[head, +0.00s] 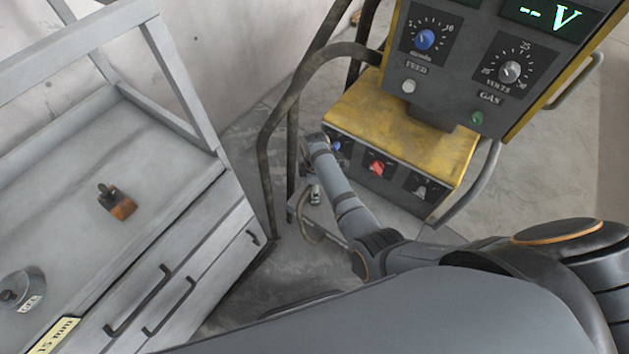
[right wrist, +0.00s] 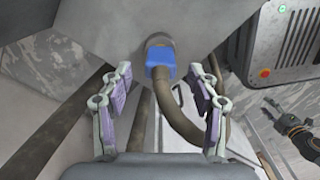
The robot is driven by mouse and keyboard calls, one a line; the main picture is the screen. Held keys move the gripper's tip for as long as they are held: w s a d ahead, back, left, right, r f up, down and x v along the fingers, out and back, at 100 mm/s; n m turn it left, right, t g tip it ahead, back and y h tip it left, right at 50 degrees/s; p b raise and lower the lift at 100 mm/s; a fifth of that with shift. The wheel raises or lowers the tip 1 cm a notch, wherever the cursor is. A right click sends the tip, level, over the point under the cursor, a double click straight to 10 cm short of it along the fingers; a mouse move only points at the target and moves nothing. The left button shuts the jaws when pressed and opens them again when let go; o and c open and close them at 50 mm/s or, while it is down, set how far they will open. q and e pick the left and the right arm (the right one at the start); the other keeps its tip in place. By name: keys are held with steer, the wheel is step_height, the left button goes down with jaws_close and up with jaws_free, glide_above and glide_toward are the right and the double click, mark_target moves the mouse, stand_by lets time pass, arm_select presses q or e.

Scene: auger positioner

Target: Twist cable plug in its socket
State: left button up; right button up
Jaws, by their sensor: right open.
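A blue cable plug (right wrist: 161,62) sits in a round metal socket (right wrist: 159,40) on a grey surface in the right wrist view. A thick brown cable (right wrist: 176,122) runs from the plug and bends downward. My right gripper (right wrist: 163,85) is open, with one finger on each side of the plug and cable. Its fingers appear apart from the plug, and nothing is held. In the head view my right arm reaches toward the lower left of the yellow welding machine (head: 405,110); the plug cannot be made out clearly there. My left gripper is not in view.
A grey drawer cabinet (head: 190,215) stands at the left, with a small orange-brown block (head: 117,203) on top. A dark tube frame (head: 268,140) rises beside the machine. In the right wrist view, a grey box with lights (right wrist: 290,45) and a dark clamp-like object (right wrist: 290,125) lie right.

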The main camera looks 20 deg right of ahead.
steer(key=shift+f+b, duration=0.3)
steer(key=shift+f, duration=1.1)
jaws_close()
steer(key=shift+r+m+p, duration=0.15)
steer(key=shift+m+p, duration=0.45)
steer(key=shift+m, duration=0.2)
steer(key=shift+m+p, duration=0.35)
steer(key=shift+m, duration=1.05)
